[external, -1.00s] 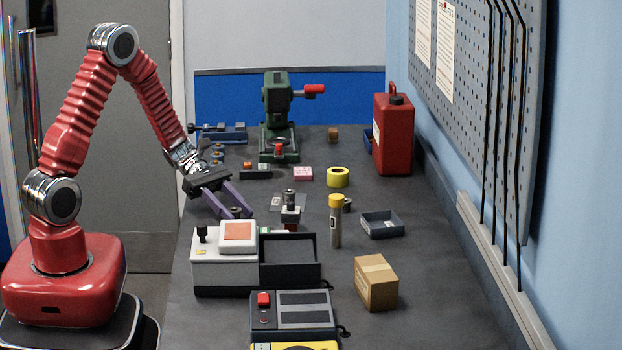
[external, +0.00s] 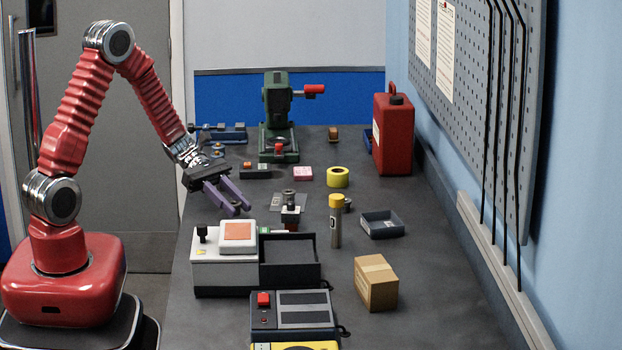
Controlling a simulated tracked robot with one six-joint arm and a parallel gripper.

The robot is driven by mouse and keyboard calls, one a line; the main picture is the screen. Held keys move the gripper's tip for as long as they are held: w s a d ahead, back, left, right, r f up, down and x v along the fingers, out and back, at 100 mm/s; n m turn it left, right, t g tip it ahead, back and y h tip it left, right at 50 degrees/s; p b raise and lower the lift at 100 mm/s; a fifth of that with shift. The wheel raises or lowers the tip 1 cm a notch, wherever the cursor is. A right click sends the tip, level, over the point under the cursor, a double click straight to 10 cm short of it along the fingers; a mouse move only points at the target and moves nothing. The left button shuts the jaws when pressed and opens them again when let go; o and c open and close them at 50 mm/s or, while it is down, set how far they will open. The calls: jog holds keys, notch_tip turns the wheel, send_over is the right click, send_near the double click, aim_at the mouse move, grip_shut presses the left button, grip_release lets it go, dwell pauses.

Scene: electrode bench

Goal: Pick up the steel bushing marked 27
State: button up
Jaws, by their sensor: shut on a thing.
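My gripper (external: 240,210) has purple fingers and reaches over the left side of the bench, just behind the grey box with the orange top. Its fingers are close together, shut on a small ring-shaped steel bushing. The bushing is almost wholly hidden between the fingertips, and no number on it can be read. The fingers point down and to the right and appear a little above the bench top.
To the right stand a small fixture (external: 290,207) and a yellow-capped tube (external: 336,222). The grey box with the orange top (external: 223,275) is in front. A green press (external: 277,120) stands behind, with a yellow tape roll (external: 338,177) nearby.

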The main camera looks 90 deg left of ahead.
notch_tip(320, 180, up, 8)
jog(key=shift+r, duration=0.15)
dwell(0.3)
